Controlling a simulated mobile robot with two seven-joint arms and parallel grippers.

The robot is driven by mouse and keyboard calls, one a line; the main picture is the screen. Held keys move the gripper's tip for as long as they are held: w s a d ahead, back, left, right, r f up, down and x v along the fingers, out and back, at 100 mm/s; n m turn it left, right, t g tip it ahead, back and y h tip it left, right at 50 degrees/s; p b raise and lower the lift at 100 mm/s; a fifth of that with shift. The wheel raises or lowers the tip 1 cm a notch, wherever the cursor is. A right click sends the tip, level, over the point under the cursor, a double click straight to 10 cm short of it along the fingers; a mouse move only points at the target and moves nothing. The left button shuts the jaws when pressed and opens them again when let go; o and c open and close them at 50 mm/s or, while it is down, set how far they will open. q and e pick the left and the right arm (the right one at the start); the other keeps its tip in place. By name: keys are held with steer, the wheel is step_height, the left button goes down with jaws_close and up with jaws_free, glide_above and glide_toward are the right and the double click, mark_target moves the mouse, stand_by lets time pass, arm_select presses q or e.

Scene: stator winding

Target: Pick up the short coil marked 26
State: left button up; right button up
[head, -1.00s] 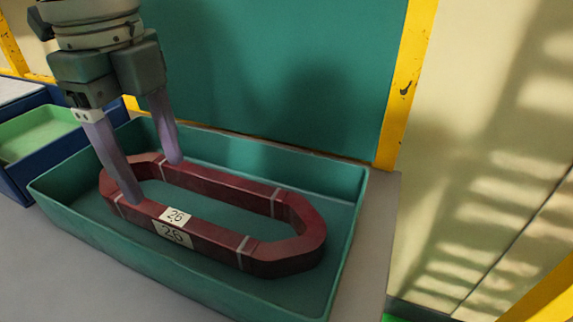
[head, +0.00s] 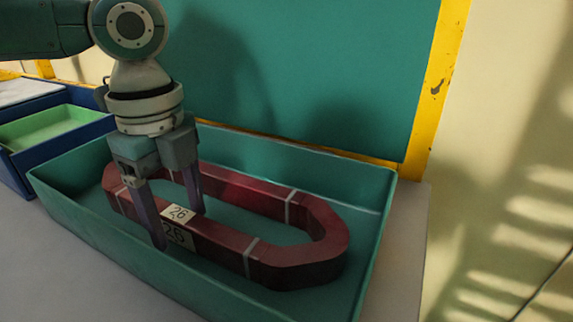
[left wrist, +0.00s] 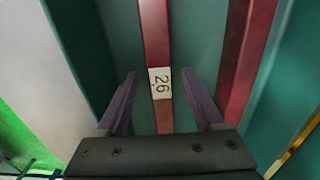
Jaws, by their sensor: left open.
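The short coil marked 26 (head: 290,255) is a dark red, elongated ring with pale bands, lying in a teal tray (head: 378,235). Its 26 labels are on the top and outer face of the near long side. My left gripper (head: 178,228) is open and low over that side, at the labels. One finger is outside the near side and the other is in the ring's opening. In the left wrist view the labelled bar (left wrist: 158,45) runs between the open fingers (left wrist: 159,76), with visible gaps. My right gripper is not in view.
A blue bin (head: 20,165) with a green inside stands left of the tray. A teal panel (head: 320,70) with a yellow post (head: 440,85) rises behind. The grey table (head: 410,260) is bare right of the tray.

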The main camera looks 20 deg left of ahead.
arm_select(q)
steer(key=shift+f, duration=0.2)
jaws_close()
stand_by(0.4)
steer(key=shift+r, duration=0.15)
stand_by(0.8)
